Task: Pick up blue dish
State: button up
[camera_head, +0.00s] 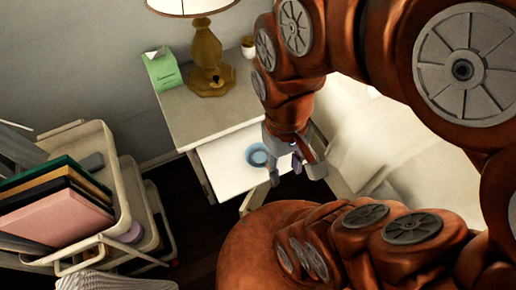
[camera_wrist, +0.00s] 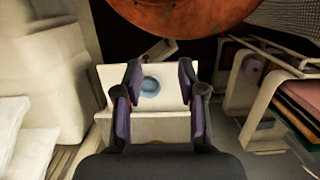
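The blue dish (camera_head: 257,155) is small and round and lies in the open white drawer (camera_head: 222,165) of the nightstand. In the wrist view the dish (camera_wrist: 150,86) shows between and beyond my two fingers, on the white drawer surface (camera_wrist: 110,76). My gripper (camera_head: 296,172) is open and empty, just to the right of the dish in the head view. In the wrist view my gripper (camera_wrist: 157,84) has its purple-padded fingers spread apart, with the dish apart from them.
The nightstand (camera_head: 182,115) holds a gold lamp (camera_head: 207,62), a green box (camera_head: 161,70) and a small cup (camera_head: 248,46). A cart (camera_head: 131,187) with books (camera_head: 60,208) stands at left. The bed (camera_head: 375,140) is at right.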

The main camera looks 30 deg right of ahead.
aim_at(259, 157)
jog(key=u, duration=0.1)
jog(key=k, duration=1)
jog(key=u, duration=1.6)
